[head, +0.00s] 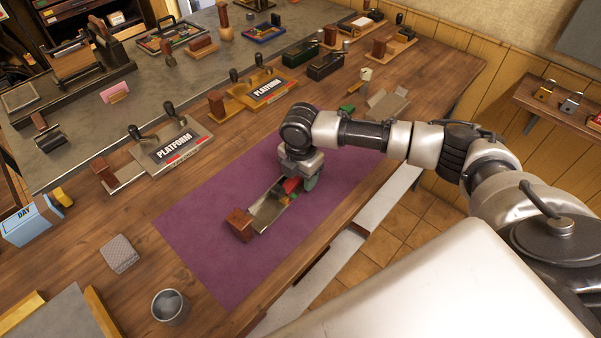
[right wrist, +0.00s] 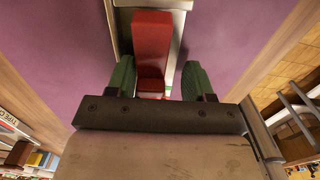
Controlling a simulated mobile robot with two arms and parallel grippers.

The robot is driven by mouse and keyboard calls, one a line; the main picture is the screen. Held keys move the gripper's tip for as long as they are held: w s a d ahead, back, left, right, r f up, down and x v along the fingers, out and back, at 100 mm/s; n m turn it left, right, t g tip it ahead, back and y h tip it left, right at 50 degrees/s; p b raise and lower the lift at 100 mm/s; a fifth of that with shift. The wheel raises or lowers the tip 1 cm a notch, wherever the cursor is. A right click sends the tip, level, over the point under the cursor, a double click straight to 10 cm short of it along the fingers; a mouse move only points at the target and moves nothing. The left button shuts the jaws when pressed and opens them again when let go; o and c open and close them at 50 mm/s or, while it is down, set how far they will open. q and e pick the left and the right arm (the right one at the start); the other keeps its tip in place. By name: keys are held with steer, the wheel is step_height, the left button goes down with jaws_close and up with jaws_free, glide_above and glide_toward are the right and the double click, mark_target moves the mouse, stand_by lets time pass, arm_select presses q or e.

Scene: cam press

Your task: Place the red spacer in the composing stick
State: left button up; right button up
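The composing stick (head: 268,212) is a shallow metal tray with a wooden block at its near-left end, lying on the purple mat (head: 200,230). The red spacer (head: 291,186) shows at the stick's far end, below my right gripper (head: 303,180). In the right wrist view the red spacer (right wrist: 152,45) lies lengthwise over the stick's metal channel (right wrist: 124,18). The green fingertips of my right gripper (right wrist: 158,80) stand either side of its near end. A gap shows at the right finger, so the gripper looks open. Whether the spacer is fully seated is hidden. My left gripper is out of view.
Two PLATFORM trays (head: 172,147) (head: 268,92) stand behind the mat. A grey cup (head: 170,306), a patterned pad (head: 120,253) and a blue DAY box (head: 32,222) are at the left. An open carton (head: 386,104) lies beyond my right arm. The mat's near-left part is clear.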

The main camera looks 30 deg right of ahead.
steer(key=shift+w+r, duration=0.1)
steer(key=shift+r, duration=0.05)
step_height(320, 180, up, 12)
steer(key=b, duration=0.1)
stand_by(0.4)
stand_by(0.4)
